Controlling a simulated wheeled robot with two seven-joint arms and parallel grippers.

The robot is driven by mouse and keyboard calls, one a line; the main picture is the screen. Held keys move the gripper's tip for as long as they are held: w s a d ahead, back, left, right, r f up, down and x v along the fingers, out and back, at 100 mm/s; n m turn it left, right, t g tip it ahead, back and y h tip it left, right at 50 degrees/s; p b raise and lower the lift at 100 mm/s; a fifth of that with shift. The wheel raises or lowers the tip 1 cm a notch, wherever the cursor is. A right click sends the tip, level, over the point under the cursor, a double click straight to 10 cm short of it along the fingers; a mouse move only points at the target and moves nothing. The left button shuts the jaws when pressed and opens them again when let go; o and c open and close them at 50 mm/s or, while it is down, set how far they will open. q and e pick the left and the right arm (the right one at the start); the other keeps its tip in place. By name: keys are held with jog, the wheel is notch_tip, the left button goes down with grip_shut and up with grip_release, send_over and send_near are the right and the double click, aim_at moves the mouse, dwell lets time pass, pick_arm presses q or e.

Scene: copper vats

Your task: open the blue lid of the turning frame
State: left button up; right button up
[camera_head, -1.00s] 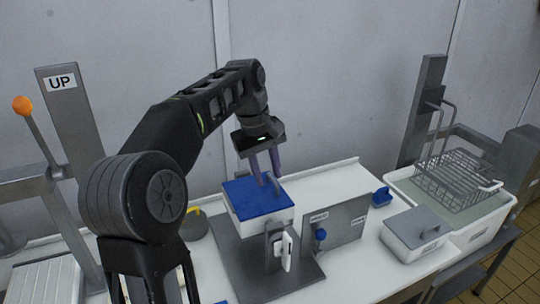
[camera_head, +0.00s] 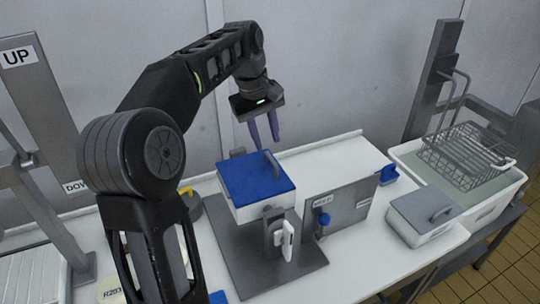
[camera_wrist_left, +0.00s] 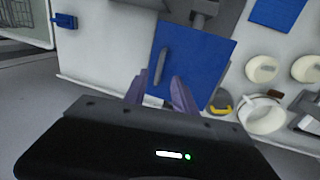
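The turning frame (camera_head: 285,247) stands on a grey base plate on the white table. Its white box carries a flat blue lid (camera_head: 250,182), which lies shut with a grey bar handle (camera_head: 272,164) near its far right edge. My left gripper (camera_head: 264,142) is above and just behind the lid, its two purple fingers pointing down and apart, with nothing between them. In the left wrist view the fingers (camera_wrist_left: 158,92) are spread near the lid (camera_wrist_left: 197,62) and its handle (camera_wrist_left: 160,67). They appear apart from the handle. My right gripper is not in view.
A grey upright panel (camera_head: 338,214) with a blue knob stands right of the box. A grey-lidded container (camera_head: 424,213) and a wire basket (camera_head: 464,160) over a white tub are further right. White round lids (camera_wrist_left: 262,69) show in the wrist view.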

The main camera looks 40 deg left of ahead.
aim_at(272, 159)
pick_arm(q)
jog(key=f, duration=0.3)
jog(key=w+f+p, duration=0.1)
jog(key=f, duration=0.1)
jog(key=shift+d+f, duration=0.25)
jog(key=shift+f, duration=0.1)
jog(key=shift+c, duration=0.4)
grip_shut()
dwell(0.7)
